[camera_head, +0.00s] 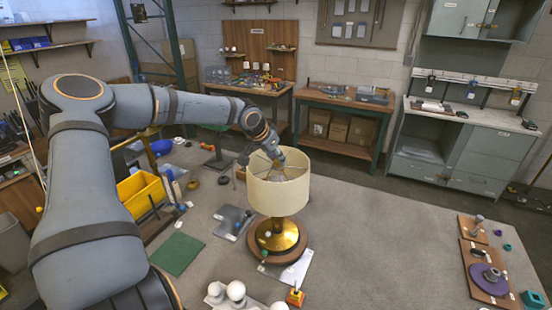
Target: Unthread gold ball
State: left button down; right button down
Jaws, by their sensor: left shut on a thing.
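A lamp stands upright near the middle of the view, with a cream drum shade (279,193), a rounded gold body (278,236) and a round brown base (258,251). My left arm reaches in from the left. My left gripper (279,162) points down at the open top of the shade, at its centre. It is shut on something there. I take this to be the gold ball at the lamp's top, but the ball is hidden by the gripper and too small to make out. My right gripper is not in view.
A green mat (177,254) and a yellow bin (142,193) lie left of the lamp. White bulbs (236,291) stand in front. Brown boards (484,270) with a purple disc lie at the right. The grey surface right of the lamp is clear.

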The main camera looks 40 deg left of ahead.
pick_arm(q)
jog(key=shift+f, duration=0.1)
jog(key=shift+d+f+n+y+b, duration=0.1)
jog(key=shift+n+y+b, duration=0.6)
jog(key=shift+n+b, duration=0.75)
jog(key=shift+n+g+y+b, duration=0.4)
jog(key=shift+n+y+b, duration=0.2)
jog(key=shift+n+b, duration=0.5)
jog(key=c, duration=1.7)
grip_release()
jog(key=shift+d, duration=0.1)
grip_shut()
jog(key=shift+r, duration=0.2)
jog(key=shift+w+r+p, duration=0.1)
jog(key=shift+r+p, duration=0.75)
jog(key=shift+p, duration=0.25)
jog(key=shift+r+p, duration=0.75)
jog(key=shift+p, duration=0.15)
